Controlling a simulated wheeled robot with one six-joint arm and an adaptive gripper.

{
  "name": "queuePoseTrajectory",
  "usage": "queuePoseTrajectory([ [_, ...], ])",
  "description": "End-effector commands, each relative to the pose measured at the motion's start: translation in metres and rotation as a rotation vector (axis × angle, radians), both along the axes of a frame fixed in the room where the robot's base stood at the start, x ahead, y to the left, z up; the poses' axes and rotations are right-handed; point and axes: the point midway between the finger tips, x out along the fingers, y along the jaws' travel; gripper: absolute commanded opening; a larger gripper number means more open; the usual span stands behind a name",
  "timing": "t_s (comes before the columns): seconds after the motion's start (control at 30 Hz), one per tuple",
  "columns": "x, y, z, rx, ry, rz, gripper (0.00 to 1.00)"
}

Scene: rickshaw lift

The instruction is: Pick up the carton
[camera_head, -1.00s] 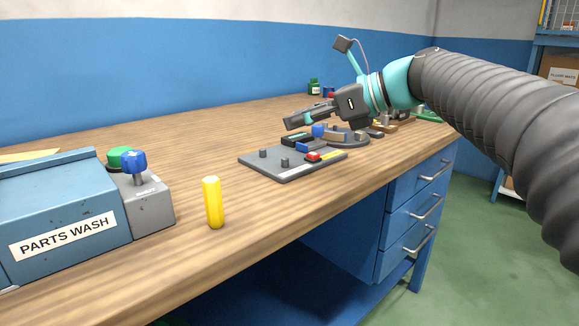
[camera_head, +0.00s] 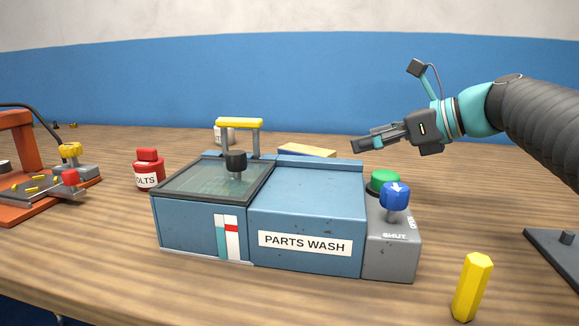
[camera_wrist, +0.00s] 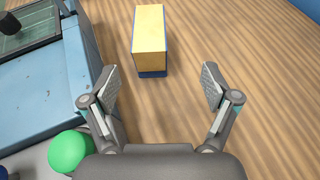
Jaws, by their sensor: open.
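The carton, a box with a pale yellow top and blue sides, lies on the bench behind the parts washer; in the head view only its upper part (camera_head: 308,151) shows above the washer lid. In the wrist view the carton (camera_wrist: 149,36) lies ahead of my gripper, slightly left of centre, with its near end facing the jaws. My gripper (camera_head: 362,144) is open and empty, right of the carton and above the bench. In the wrist view the two fingers of my gripper (camera_wrist: 160,88) are spread wide, with bare wood between them.
The blue parts washer (camera_head: 305,205) stands in front of the carton, with a green button (camera_head: 385,180) and blue knob (camera_head: 395,197). A yellow hexagonal peg (camera_head: 471,287) stands at front right. A red jar (camera_head: 148,170) is left. Wood right of the carton is clear.

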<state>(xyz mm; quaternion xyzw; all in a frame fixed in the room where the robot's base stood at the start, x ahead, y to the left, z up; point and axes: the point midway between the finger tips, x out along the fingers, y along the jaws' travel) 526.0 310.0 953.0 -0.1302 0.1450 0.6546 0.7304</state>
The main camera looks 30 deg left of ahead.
Motion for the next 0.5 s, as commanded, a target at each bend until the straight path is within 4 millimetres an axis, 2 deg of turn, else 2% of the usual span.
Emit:
queuePoseTrajectory([
  [0.2,-0.005,0.05,-0.017,-0.001,0.003,0.027,0.86],
  [0.3,-0.005,0.067,-0.023,-0.001,0.003,0.03,0.86],
  [0.5,-0.004,0.082,-0.028,0.0,0.001,0.028,0.86],
])
